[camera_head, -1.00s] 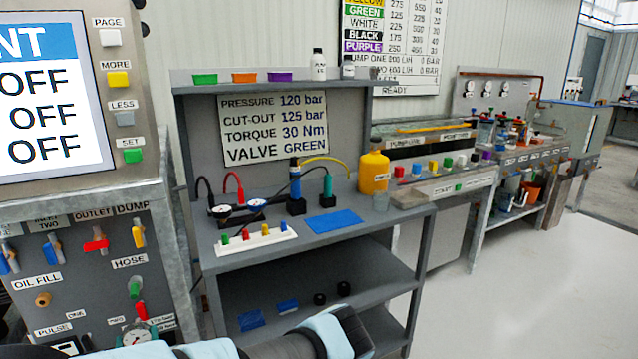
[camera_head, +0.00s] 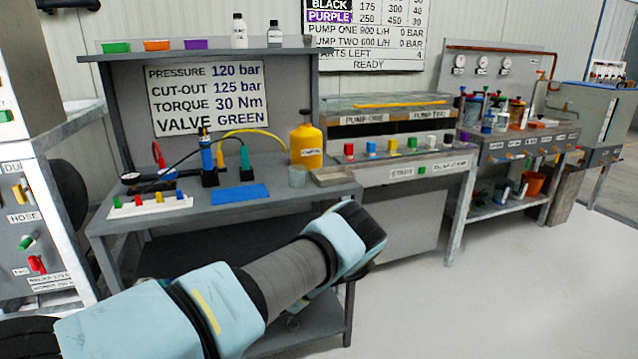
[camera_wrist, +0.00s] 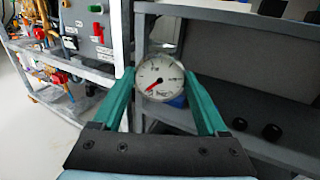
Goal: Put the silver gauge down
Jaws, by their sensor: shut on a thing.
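The silver gauge (camera_wrist: 159,78), a round white dial with a red needle and a silver rim, is held between the green fingertips of my gripper (camera_wrist: 160,84) in the wrist view. Its dial faces the wrist camera. My gripper is shut on it, in front of the grey workbench (camera_wrist: 230,40) and its lower shelf. In the head view my arm reaches across in front of the grey workbench (camera_head: 285,200). The gripper's fingers and the gauge cannot be made out there.
On the bench top stand a valve strip (camera_head: 150,204), a blue mat (camera_head: 240,194), a blue hand pump (camera_head: 207,155), a yellow bottle (camera_head: 306,146) and a grey tray (camera_head: 333,177). Black caps (camera_wrist: 271,131) lie on the lower shelf. White floor is clear at right.

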